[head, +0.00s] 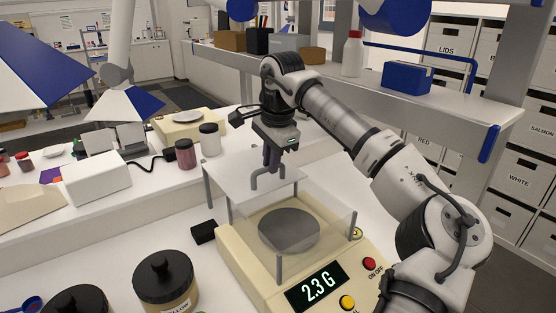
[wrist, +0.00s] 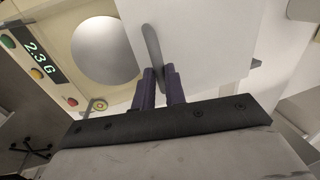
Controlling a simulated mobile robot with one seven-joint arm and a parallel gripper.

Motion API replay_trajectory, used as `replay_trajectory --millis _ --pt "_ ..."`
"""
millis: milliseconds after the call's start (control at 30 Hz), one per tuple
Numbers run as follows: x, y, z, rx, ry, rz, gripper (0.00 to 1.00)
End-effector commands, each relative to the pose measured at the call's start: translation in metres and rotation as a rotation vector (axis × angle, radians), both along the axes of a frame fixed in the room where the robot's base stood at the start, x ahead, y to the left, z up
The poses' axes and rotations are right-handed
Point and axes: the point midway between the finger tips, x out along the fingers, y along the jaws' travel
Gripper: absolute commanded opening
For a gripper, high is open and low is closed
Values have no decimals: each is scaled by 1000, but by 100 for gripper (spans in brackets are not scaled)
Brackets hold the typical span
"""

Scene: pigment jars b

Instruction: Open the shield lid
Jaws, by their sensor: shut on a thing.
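The cream scale (head: 235,262) stands on the white bench, its display reading 2.3 G. Its round grey pan (head: 289,229) shows inside a clear shield on thin grey posts (head: 280,255). The flat pale shield lid (head: 228,172) lies toward the back left of the shield top. In the wrist view the lid (wrist: 200,30) leaves most of the pan (wrist: 105,50) uncovered. My gripper (head: 273,166) points down over the lid, its purple fingers shut on the bent grey lid handle (head: 257,181). The handle (wrist: 152,45) also shows between the fingers in the wrist view.
A black-lidded jar (head: 165,281) stands at front left. A small black block (head: 204,232) lies beside the scale. A shelf (head: 430,103) runs behind my arm.

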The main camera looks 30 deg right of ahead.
Motion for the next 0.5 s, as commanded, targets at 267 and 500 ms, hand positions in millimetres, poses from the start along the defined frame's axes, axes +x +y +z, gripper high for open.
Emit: replay_trajectory --millis 267,500 --pt "0 -1 0 -1 -2 -2 0" --pt "0 -1 0 -1 -1 -1 34"
